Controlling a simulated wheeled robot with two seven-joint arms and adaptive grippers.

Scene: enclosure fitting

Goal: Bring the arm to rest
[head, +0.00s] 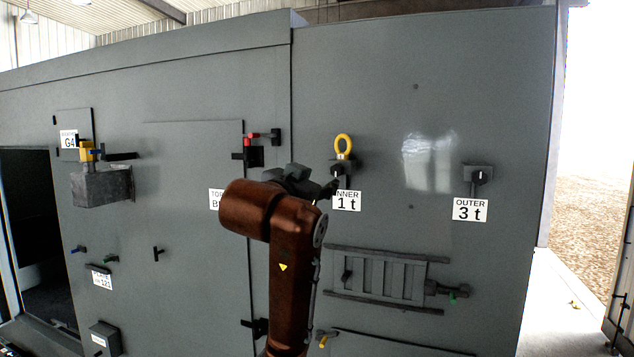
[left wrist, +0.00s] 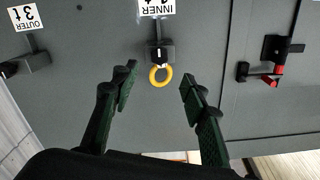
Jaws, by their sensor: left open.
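My left arm rises from the bottom middle of the head view, its gripper (head: 328,190) in front of the grey enclosure wall (head: 380,100). In the left wrist view the two dark fingers (left wrist: 160,93) are spread apart with nothing held between them. A yellow ring (head: 343,146) on a dark mount with a knob is on the wall by the "INNER 1 t" label (head: 347,201). The ring also shows upside down in the left wrist view (left wrist: 160,76), between the fingers in the picture. I see no clear contact. My right gripper is not in view.
To the right is a knob mount (head: 479,177) above the "OUTER 3 t" label (head: 470,209). A red-and-black latch (head: 256,147) sits left of the ring. A slatted vent (head: 385,280) is below. A yellow-handled device (head: 88,152) juts out at far left.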

